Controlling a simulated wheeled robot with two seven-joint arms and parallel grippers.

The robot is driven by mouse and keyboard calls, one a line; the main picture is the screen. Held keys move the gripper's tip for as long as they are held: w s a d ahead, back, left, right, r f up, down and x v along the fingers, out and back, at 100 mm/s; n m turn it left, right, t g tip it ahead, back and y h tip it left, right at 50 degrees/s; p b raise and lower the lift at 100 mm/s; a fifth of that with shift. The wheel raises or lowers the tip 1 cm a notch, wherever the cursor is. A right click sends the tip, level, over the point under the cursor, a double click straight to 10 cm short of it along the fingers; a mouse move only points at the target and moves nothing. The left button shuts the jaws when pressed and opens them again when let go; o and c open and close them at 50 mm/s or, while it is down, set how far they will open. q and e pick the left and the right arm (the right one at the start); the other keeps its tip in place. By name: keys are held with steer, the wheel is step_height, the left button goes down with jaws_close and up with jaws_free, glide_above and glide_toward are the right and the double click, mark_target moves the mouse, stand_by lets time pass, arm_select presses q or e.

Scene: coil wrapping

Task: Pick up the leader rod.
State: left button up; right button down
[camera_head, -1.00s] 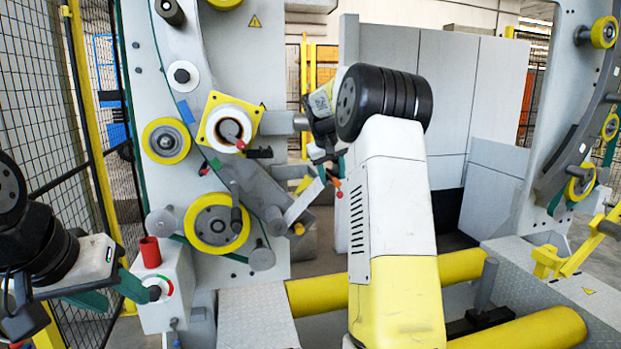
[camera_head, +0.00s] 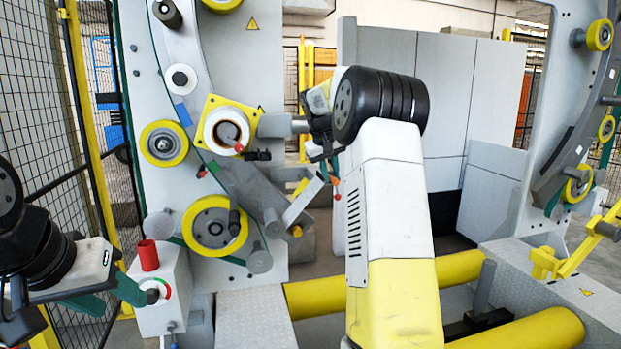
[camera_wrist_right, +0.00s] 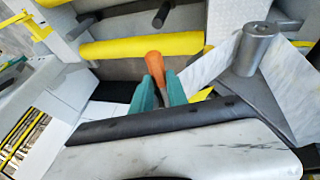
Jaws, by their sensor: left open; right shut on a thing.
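My right gripper (camera_wrist_right: 158,92) is shut on an orange-red rod end (camera_wrist_right: 155,66), which I take to be the leader rod. The rod stands out between the teal fingers in the right wrist view; its rest is hidden by them. In the head view the right gripper (camera_head: 330,165) hangs in front of the gap beside the left machine plate, and a small red tip (camera_head: 334,180) shows below it. My left gripper (camera_head: 125,294) is open at the lower left, in front of the grey control box, with nothing seen between its teal fingers.
The grey control box (camera_head: 172,310) carries a red cylinder (camera_head: 149,254). The left machine plate holds yellow rollers (camera_head: 215,228) and a yellow-flanged hub (camera_head: 229,128). Yellow floor rollers (camera_head: 545,330) lie at the lower right. A mesh fence (camera_head: 40,110) stands at left.

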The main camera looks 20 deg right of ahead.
steer(key=v, duration=0.2)
steer(key=shift+d+r, duration=0.15)
steer(key=shift+r, duration=0.25)
steer(key=s+a, duration=0.2)
steer(key=s, duration=0.5)
steer(key=s+a+r, duration=0.1)
steer(key=s+a, duration=0.2)
steer(key=s, duration=0.4)
steer(key=shift+s, duration=0.2)
steer(key=shift+a+r, duration=0.1)
steer(key=shift+r, duration=0.05)
steer(key=shift+w+d+f, duration=0.1)
steer(key=shift+w+d, duration=0.8)
steer(key=shift+w, duration=1.65)
steer(key=shift+w+d+f, duration=0.15)
steer(key=shift+w+d, duration=0.75)
steer(key=shift+w, duration=1.65)
steer(key=shift+w+d+f, duration=0.1)
steer(key=shift+w+d, duration=0.75)
steer(key=shift+w, duration=1.65)
steer(key=shift+w+a+r, duration=0.1)
steer(key=shift+a, duration=1.15)
steer(key=shift+a+r, duration=0.1)
steer(key=shift+a, duration=1.15)
